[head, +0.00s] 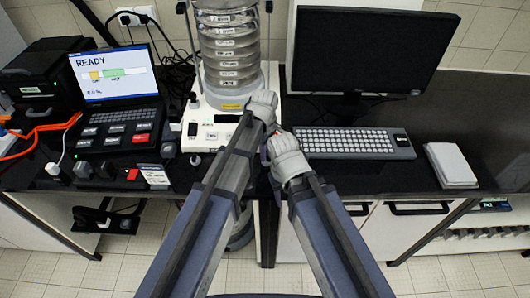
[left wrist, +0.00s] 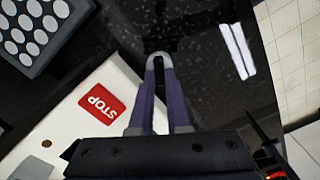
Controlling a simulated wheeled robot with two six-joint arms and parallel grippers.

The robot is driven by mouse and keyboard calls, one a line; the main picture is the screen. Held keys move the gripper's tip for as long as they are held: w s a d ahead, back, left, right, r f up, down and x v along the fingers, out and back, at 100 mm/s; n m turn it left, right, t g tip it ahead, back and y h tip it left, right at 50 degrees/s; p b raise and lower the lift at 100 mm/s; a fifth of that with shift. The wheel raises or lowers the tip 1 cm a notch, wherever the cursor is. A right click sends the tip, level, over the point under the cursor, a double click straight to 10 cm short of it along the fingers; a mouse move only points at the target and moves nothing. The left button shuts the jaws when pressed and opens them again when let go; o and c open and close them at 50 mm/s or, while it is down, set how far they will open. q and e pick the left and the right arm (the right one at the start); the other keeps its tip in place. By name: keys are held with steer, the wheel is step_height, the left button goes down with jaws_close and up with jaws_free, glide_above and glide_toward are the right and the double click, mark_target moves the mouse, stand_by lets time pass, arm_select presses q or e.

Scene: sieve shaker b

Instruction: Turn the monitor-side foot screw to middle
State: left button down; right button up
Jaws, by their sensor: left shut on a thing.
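The sieve shaker's white base (head: 205,132) stands in the middle of the black bench, with the sieve stack on it. Its corner with the red STOP button (left wrist: 100,102) shows in the left wrist view. My left gripper (head: 264,98) is at the base's monitor side. In the left wrist view its fingers (left wrist: 160,62) close around a small grey round thing just off the base, apparently the monitor-side foot screw; the fingers hide most of it, and its turn position cannot be read. My right gripper (head: 272,138) is close beside the left one; its fingertips are unclear.
The monitor (head: 362,48) and keyboard (head: 348,142) stand to the right, with a white box (head: 450,165) beyond. A laptop-like READY panel (head: 115,90) and orange cable (head: 45,130) are left. The sieve stack (head: 228,45) rises behind my grippers. Bare bench lies around the keyboard.

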arm_select(q)
steer(key=shift+m, duration=0.3)
steer(key=m, duration=0.5)
steer(key=shift+w+d, duration=0.1)
steer(key=m, duration=0.5)
steer(key=shift+d+m, duration=0.15)
steer(key=shift+m, duration=0.25)
stand_by(0.4)
steer(key=c, duration=1.2)
jaws_free()
steer(key=shift+o, duration=0.2)
steer(key=shift+r, duration=0.15)
